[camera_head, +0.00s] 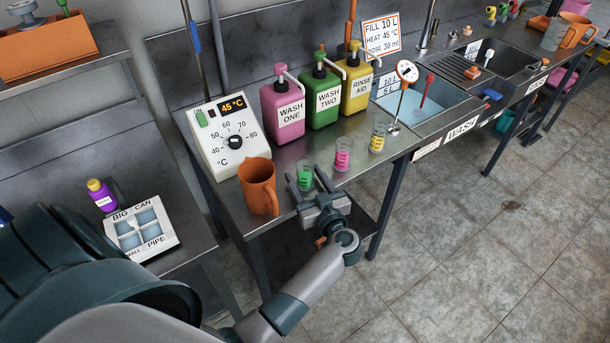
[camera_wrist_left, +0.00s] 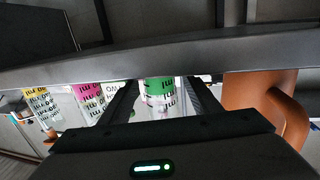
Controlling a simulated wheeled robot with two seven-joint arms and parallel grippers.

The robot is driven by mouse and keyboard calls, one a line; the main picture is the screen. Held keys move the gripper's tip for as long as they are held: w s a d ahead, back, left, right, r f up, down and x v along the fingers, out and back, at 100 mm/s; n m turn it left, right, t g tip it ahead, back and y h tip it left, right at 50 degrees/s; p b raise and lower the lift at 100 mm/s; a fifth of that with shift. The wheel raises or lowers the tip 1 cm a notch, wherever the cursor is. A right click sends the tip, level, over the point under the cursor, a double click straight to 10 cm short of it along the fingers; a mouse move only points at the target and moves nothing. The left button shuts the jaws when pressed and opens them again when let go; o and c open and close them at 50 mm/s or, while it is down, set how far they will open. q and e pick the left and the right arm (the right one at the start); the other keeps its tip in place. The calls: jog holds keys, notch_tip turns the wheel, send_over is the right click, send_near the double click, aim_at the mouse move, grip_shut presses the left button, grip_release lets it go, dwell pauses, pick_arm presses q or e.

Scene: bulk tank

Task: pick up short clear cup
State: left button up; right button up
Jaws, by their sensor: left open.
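Several small clear cups with coloured markings stand on the steel counter (camera_head: 330,200): one green (camera_head: 306,175), one pink (camera_head: 343,156) and one yellow (camera_head: 378,138). The green one looks like the shortest, clear cup. My left gripper (camera_head: 307,182) is open at the counter's front edge, its two fingers to either side of the green cup. In the left wrist view this cup (camera_wrist_left: 158,92) shows between the fingers, upright; contact with them cannot be told. The frame of the gripper hides part of it. My right gripper is not in view.
An orange-brown jug (camera_head: 259,187) stands close left of the gripper. The white temperature dial box (camera_head: 230,135) and pink (camera_head: 283,112), green (camera_head: 320,95) and yellow (camera_head: 355,85) pump bottles stand behind. A thermometer (camera_head: 400,90) and the wash sink (camera_head: 430,105) lie to the right.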

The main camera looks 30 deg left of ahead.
aim_at(305, 166)
pick_arm(q)
jog(key=shift+f, duration=0.1)
jog(key=c, duration=1.2)
jog(key=shift+r, duration=4.95)
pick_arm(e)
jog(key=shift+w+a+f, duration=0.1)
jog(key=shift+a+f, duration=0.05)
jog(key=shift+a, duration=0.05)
